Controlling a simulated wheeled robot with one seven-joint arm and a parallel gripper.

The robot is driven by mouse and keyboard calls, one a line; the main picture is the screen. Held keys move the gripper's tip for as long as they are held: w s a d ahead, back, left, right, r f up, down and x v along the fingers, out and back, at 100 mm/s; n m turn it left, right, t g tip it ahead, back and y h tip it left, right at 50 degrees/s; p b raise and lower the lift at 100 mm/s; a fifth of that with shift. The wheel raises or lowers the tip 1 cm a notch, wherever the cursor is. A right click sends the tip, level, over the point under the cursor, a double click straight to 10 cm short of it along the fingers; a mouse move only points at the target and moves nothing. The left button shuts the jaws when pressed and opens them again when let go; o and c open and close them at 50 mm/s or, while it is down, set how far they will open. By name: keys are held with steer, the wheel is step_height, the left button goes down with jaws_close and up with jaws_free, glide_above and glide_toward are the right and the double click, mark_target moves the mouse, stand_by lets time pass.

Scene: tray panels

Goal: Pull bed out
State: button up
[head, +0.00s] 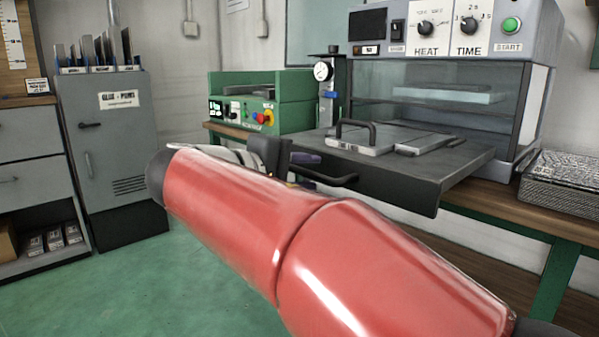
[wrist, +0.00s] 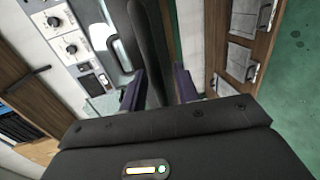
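The bed (head: 420,185) is a dark grey slab that sticks out of the front of the heat press (head: 450,95). Its black bar handle (head: 335,180) runs along its front left side. My gripper (head: 288,165) is at the left end of this handle, partly hidden behind my red arm. In the wrist view a dark bar (wrist: 150,45), apparently the handle, passes between the two purple fingers of my gripper (wrist: 160,88). The gaps beside the bar look small. I cannot tell whether the fingers press on it.
Metal plates (head: 365,138) with a black handle lie on the bed. A green machine (head: 262,105) and a pressure gauge (head: 322,71) stand left of the press. A textured metal block (head: 562,183) lies right of it. Grey cabinets (head: 112,140) stand far left. The green floor (head: 170,290) is clear.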

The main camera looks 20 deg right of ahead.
steer(key=p+v, duration=0.1)
steer(key=v, duration=0.6)
steer(key=shift+s+a, duration=0.15)
steer(key=shift+a, duration=0.2)
steer(key=s+d+f+g+y+p, duration=0.2)
steer(key=s+d+f+y+p, duration=0.4)
steer(key=s+f, duration=0.2)
steer(key=s+a+f+m+t+y+p, duration=0.1)
steer(key=s+a+f+m+y+p, duration=0.2)
steer(key=s+f+y, duration=0.3)
step_height(320, 180, down, 3)
steer(key=shift+s+r+m+t+y+p, duration=0.2)
steer(key=shift+s+m+t+y+p, duration=0.2)
steer(key=shift+m+y+p, duration=0.6)
